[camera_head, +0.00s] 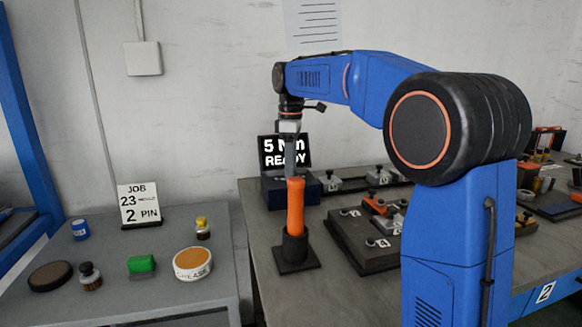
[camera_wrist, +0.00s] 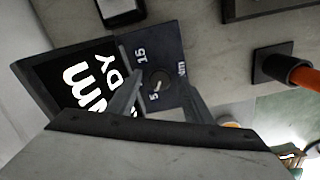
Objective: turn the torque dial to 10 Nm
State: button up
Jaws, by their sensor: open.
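The torque controller is a dark box (camera_head: 289,190) at the back of the bench, with a screen (camera_head: 283,153) reading "5 Nm READY". The torque dial (camera_wrist: 160,79) is a small dark round knob with a pale pointer mark that looks turned toward the 5. Labels 5, 15 and Nm show around it; a 10 label is not readable. My gripper (camera_wrist: 162,85) is open, one finger on each side of the dial. Contact cannot be told.
An orange-handled tool (camera_head: 295,205) stands upright in a black holder (camera_head: 294,256) in front of the controller. A dark fixture plate (camera_head: 355,245) lies to the right. A side table at left holds a job sign (camera_head: 140,205) and a grease tin (camera_head: 193,263).

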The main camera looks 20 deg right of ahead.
jog(key=c, duration=1.1)
jog(key=shift+o, duration=0.2)
jog(key=shift+m, duration=0.3)
jog(key=m, duration=1.1)
jog(key=shift+m, duration=0.3)
jog(key=o, duration=1.1)
jog(key=shift+c, duration=0.2)
